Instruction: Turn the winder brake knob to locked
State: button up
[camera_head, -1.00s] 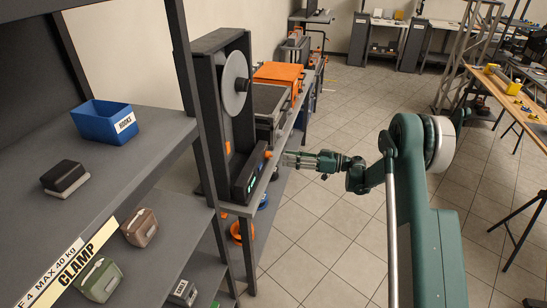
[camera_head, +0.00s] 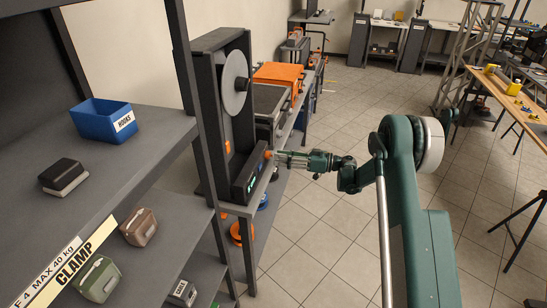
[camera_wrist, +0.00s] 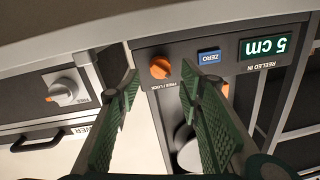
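The winder (camera_head: 227,105) is a dark upright frame with a round grey disc, standing on the bench beside the shelf. Its orange brake knob (camera_wrist: 160,67) shows in the wrist view beside a label reading FREE / LOCK, with the picture upside down. I cannot tell which setting the knob points to. In the head view the knob (camera_head: 268,154) is a small orange spot at the panel's edge. My gripper (camera_head: 278,158) is close in front of it. In the wrist view my gripper (camera_wrist: 160,73) is open, a green finger on each side of the knob; contact is not visible.
A blue ZERO button (camera_wrist: 209,56) and a display (camera_wrist: 265,47) reading 5 cm sit beside the knob. A grey knob (camera_wrist: 63,91) on a neighbouring unit lies left. A shelf upright (camera_head: 203,110) stands near the winder. The tiled floor (camera_head: 320,240) is open.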

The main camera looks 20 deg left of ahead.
aim_at(269, 155)
jog(key=shift+s+a, duration=0.1)
jog(key=shift+a, duration=1.85)
jog(key=shift+c, duration=0.2)
jog(key=c, duration=0.9)
